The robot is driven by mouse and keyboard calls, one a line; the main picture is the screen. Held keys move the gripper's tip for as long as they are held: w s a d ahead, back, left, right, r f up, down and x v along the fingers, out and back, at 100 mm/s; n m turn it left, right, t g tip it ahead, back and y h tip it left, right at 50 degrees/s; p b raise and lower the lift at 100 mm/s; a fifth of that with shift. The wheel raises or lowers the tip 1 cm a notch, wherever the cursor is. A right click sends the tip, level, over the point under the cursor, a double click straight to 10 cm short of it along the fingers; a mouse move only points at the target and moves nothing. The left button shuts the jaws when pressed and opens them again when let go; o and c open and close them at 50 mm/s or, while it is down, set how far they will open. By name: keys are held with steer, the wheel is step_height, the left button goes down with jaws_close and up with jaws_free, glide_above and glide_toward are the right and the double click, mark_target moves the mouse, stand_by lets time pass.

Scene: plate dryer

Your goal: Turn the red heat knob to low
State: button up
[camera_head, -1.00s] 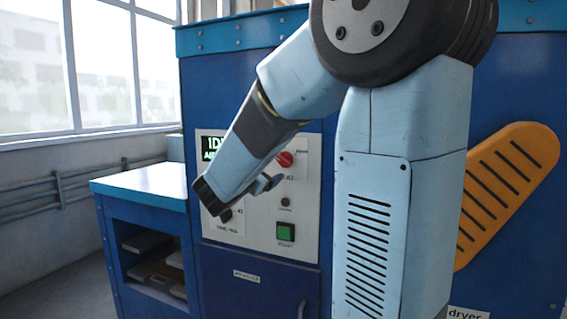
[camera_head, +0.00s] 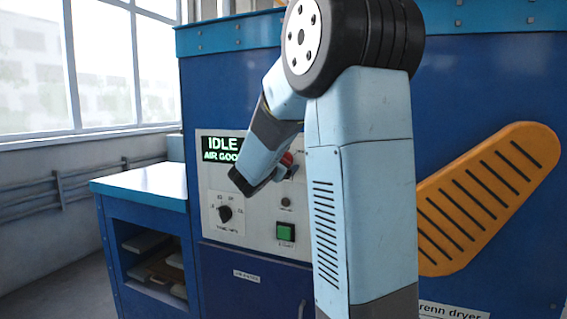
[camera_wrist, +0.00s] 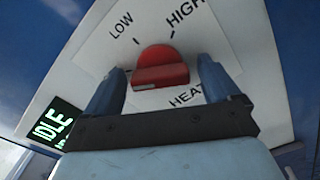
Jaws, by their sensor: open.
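The red heat knob (camera_wrist: 160,68) sits on the white panel, with LOW to its upper left, HIGH to its upper right and HEAT below it in the wrist view. Its raised grip bar lies nearly level across the picture; which label it points at is hard to tell. My gripper (camera_wrist: 162,78) is open, with one blue finger on each side of the knob and a gap visible on both sides. In the head view the knob (camera_head: 287,159) is partly hidden behind my gripper (camera_head: 280,172).
The display (camera_head: 222,149) reads IDLE and AIR GOOD. A black timer knob (camera_head: 225,213) and a green button (camera_head: 285,232) are lower on the panel. An orange slotted handle (camera_head: 480,200) is at right.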

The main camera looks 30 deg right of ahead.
steer(key=c, duration=1)
steer(key=shift+d, duration=0.15)
steer(key=shift+c, duration=0.3)
steer(key=shift+m, duration=0.4)
steer(key=m, duration=0.4)
steer(key=shift+m, duration=0.4)
steer(key=m, duration=0.5)
steer(key=shift+a+f+m, duration=0.2)
steer(key=shift+m, duration=0.5)
steer(key=shift+f, duration=0.1)
